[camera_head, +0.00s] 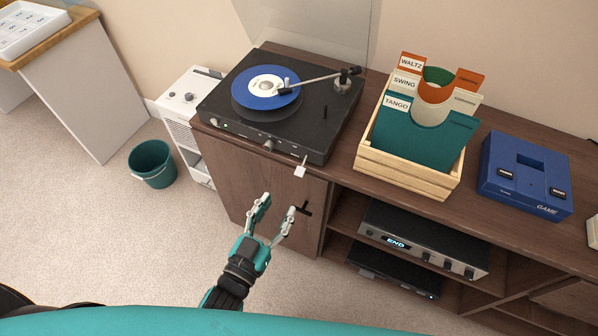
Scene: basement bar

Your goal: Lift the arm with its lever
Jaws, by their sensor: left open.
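A black record player (287,103) stands on the left end of a brown wooden cabinet (350,150). A blue record with a white label (265,86) lies on its platter. The tonearm (305,81) runs from its pivot at the right toward the record, its head over the blue record; I cannot tell whether it touches. A small dark lever (325,112) stands on the deck to the right of the platter. My left gripper (277,206) is open and empty, in front of the cabinet and below the player's front edge. My right gripper is not in view.
Right of the player are a wooden crate (405,178) with record dividers and a blue game console (524,175). An amplifier (423,238) sits on the shelf below. A teal bucket (152,163) stands on the floor.

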